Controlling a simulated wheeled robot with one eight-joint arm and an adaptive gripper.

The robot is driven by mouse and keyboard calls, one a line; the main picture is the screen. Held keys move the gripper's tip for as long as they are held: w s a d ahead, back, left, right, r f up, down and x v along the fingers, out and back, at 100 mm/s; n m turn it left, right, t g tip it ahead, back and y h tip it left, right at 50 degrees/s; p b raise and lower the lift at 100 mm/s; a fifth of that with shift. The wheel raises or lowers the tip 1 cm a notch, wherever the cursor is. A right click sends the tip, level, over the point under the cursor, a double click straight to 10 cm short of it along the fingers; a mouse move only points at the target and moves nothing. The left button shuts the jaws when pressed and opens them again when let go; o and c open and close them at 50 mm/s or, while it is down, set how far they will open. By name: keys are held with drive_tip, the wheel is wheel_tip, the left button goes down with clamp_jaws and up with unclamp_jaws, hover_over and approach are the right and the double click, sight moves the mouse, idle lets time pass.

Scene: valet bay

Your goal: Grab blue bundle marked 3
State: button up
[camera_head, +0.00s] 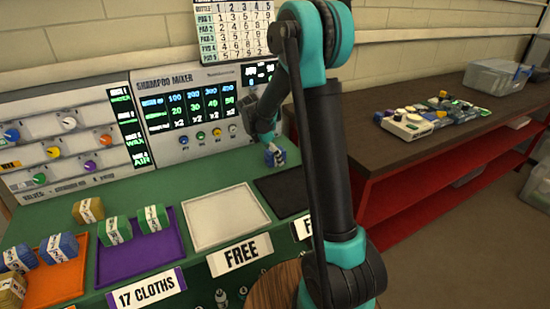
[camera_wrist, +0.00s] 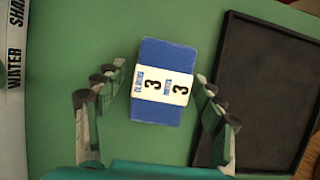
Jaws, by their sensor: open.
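The blue bundle marked 3 (camera_wrist: 163,81) lies on the green bench top, a blue block with a white band reading 3. In the wrist view it sits between the spread fingers of my gripper (camera_wrist: 163,99), with a gap on both sides. In the head view the bundle (camera_head: 275,156) is small and partly hidden at the end of my arm, near the black tray. My gripper (camera_head: 268,140) is open and empty above it; its fingertips are hard to make out in the head view.
A black tray (camera_wrist: 262,95) lies close to the right of the bundle. A white tray (camera_head: 224,217), a purple tray (camera_head: 165,257) with green bundles and an orange tray (camera_head: 60,284) stand left. The shampoo mixer panel (camera_head: 195,110) rises behind. Bare green bench surrounds the bundle's left.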

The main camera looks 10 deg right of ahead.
drive_tip(key=shift+d+f, duration=0.1)
drive_tip(key=shift+f, duration=0.15)
drive_tip(key=c, duration=1.3)
drive_tip(key=shift+r, duration=0.2)
drive_tip(key=shift+c, duration=0.2)
